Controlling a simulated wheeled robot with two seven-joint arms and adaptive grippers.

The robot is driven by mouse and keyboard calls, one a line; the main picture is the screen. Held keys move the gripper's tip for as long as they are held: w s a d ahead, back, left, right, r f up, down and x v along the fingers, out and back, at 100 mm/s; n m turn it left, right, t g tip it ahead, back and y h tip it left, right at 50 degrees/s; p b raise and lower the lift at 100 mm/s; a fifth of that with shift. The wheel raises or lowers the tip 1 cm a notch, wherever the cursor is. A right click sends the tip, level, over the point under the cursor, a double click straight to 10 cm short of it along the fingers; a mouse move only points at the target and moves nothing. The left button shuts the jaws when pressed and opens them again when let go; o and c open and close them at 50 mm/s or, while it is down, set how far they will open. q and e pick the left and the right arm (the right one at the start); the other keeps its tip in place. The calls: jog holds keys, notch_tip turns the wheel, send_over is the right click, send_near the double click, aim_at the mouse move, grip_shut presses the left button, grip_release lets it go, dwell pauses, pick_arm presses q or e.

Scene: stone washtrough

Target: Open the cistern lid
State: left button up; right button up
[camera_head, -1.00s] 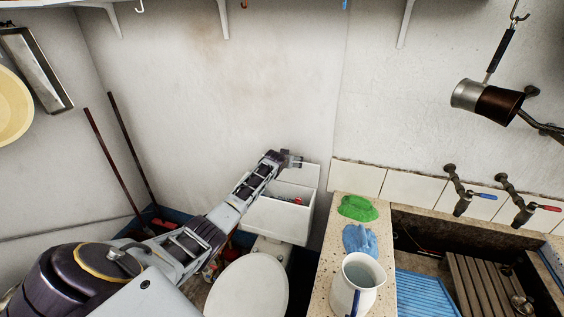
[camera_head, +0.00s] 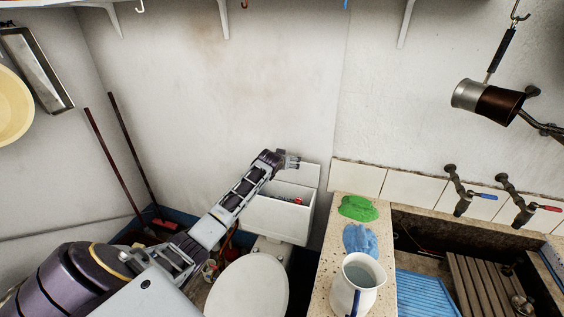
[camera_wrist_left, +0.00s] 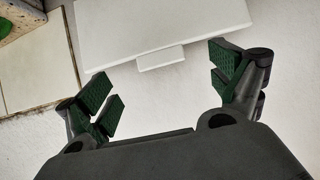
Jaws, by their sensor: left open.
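The white cistern (camera_head: 277,222) stands behind the toilet in the head view. Its top is open, and red and dark parts show inside. The white cistern lid (camera_head: 304,175) stands raised at the back of the opening, close to the wall. My left gripper (camera_head: 293,161) is at the lid's upper left edge. In the left wrist view the lid (camera_wrist_left: 160,25) has a small front tab (camera_wrist_left: 160,58). My left gripper (camera_wrist_left: 165,86) is open there, its green-padded fingers spread either side of the tab with nothing between them. My right gripper is not in view.
The toilet seat lid (camera_head: 248,288) is down in front of the cistern. A speckled stone ledge (camera_head: 340,240) runs along its right, bearing a green cloth (camera_head: 358,208), a blue cloth (camera_head: 360,239) and a white jug (camera_head: 355,285). The back wall is close behind the lid.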

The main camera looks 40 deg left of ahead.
pick_arm(q)
jog(key=shift+v, duration=2.05)
